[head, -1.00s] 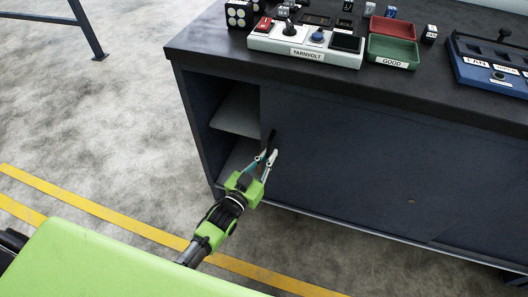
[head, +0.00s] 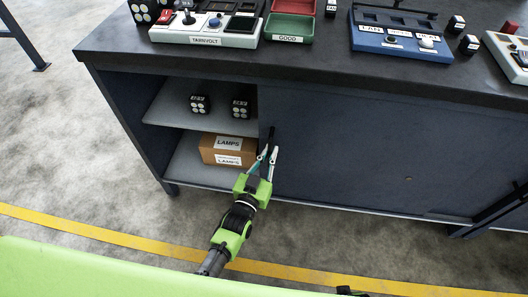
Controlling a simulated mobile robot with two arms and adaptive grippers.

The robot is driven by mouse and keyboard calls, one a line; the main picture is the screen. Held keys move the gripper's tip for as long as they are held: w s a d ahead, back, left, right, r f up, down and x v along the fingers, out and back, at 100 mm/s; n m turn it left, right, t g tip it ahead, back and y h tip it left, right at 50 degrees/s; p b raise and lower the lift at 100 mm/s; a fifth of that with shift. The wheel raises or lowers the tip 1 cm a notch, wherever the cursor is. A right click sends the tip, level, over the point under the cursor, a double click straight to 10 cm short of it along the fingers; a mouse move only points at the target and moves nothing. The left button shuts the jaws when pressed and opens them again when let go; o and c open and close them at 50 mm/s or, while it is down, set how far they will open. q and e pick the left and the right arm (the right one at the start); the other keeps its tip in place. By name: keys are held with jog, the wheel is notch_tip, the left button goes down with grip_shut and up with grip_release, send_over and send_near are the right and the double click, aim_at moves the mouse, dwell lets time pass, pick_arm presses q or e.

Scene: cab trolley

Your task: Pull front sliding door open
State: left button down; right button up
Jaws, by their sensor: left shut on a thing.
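The front sliding door (head: 345,150) is a dark blue-grey panel on the cabinet's front. Its left edge stands well to the right of the cabinet's left side, so the left part of the cabinet is open. A dark upright handle (head: 270,138) is near that edge. My left gripper (head: 269,152) is at the handle with its fingers shut on it. The fingers partly hide the handle's lower part.
Inside the opening are a shelf (head: 170,112) with two small dark boxes and a brown LAMPS box (head: 228,150) below. The worktop (head: 115,38) above carries a TARNVOLT control box (head: 205,36), a GOOD tray (head: 289,27) and a blue panel (head: 400,40).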

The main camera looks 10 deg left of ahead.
pick_arm(q)
jog(key=shift+d, duration=0.1)
jog(key=c, duration=2.2)
grip_release()
jog(key=shift+o, duration=0.2)
jog(key=shift+s, duration=0.15)
jog(key=v, duration=1.1)
jog(key=shift+s, duration=0.4)
